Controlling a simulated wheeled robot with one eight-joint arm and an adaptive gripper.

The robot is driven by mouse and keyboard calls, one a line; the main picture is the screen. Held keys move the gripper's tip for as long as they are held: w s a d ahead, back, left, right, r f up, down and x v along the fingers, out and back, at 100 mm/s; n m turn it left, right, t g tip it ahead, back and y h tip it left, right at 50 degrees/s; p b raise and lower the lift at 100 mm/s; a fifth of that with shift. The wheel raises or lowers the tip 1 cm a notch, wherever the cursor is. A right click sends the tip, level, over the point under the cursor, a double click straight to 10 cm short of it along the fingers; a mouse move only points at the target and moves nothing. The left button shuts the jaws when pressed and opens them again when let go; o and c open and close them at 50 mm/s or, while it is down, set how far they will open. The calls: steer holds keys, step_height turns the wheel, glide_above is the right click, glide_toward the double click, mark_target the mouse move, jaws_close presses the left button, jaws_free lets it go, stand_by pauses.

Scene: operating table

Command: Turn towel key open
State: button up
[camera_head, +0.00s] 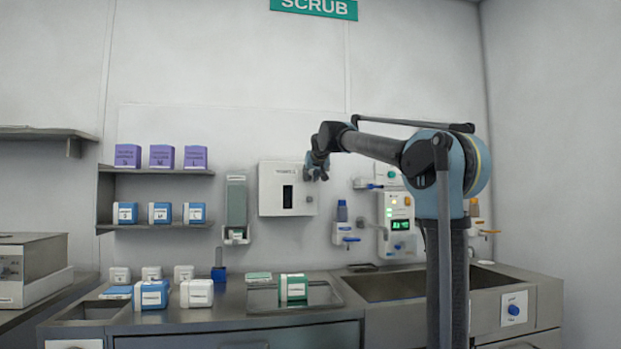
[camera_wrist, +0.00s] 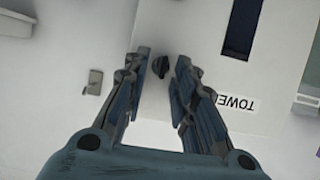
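The white towel dispenser (camera_head: 266,201) hangs on the back wall, with a dark window in its front. In the wrist view the dispenser (camera_wrist: 208,50) appears upside down with a "TOWEL" label. The towel key (camera_wrist: 160,66), a small dark knob, sits on its face. My gripper (camera_wrist: 160,58) is open, with one finger on each side of the key; gaps show between the fingers and the key. In the head view my gripper (camera_head: 316,172) is at the dispenser's right side, and whether it touches cannot be told.
A soap dispenser (camera_head: 237,205) hangs left of the towel dispenser. Shelves with purple boxes (camera_head: 162,157) are further left. A wall unit with a green display (camera_head: 400,225) is at right. Below are a counter with a tray (camera_head: 262,298) and a sink (camera_head: 385,286).

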jaws_close()
steer(key=shift+a+n, duration=0.1)
steer(key=shift+n, duration=0.2)
steer(key=n+t+h, duration=0.1)
steer(key=n, duration=0.3)
steer(key=a+f+n+t+h, duration=0.1)
steer(key=n+t+h, duration=0.1)
steer(key=n, duration=0.2)
steer(key=n+t+h, duration=0.2)
steer(key=n, duration=0.2)
steer(key=shift+s+a+f+n, duration=0.3)
steer(key=shift+f, duration=0.05)
stand_by(0.6)
steer(key=shift+o, duration=0.2)
jaws_free()
steer(key=shift+f, duration=0.1)
